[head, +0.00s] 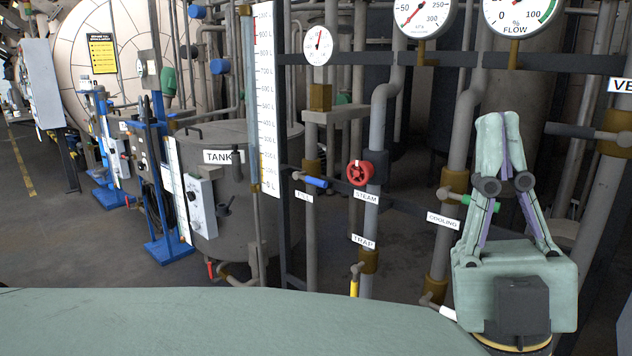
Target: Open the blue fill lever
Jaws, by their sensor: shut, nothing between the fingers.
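The blue fill lever (315,182) sticks out to the right, roughly level, from a brass valve on a grey vertical pipe left of centre. A small white label (303,196), partly hard to read, sits just below it. My gripper (501,130) is at the right, pale green, with its fingers pointing up and shut together. It is empty, well to the right of the blue lever and apart from it. It covers part of the pipes behind it.
A red STEAM handwheel (361,172) is just right of the blue lever. A green COOLING lever (482,203) is close beside my gripper. A yellow TRAP lever (354,287) hangs lower. The tank (225,185) stands left, behind the level scale (267,100).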

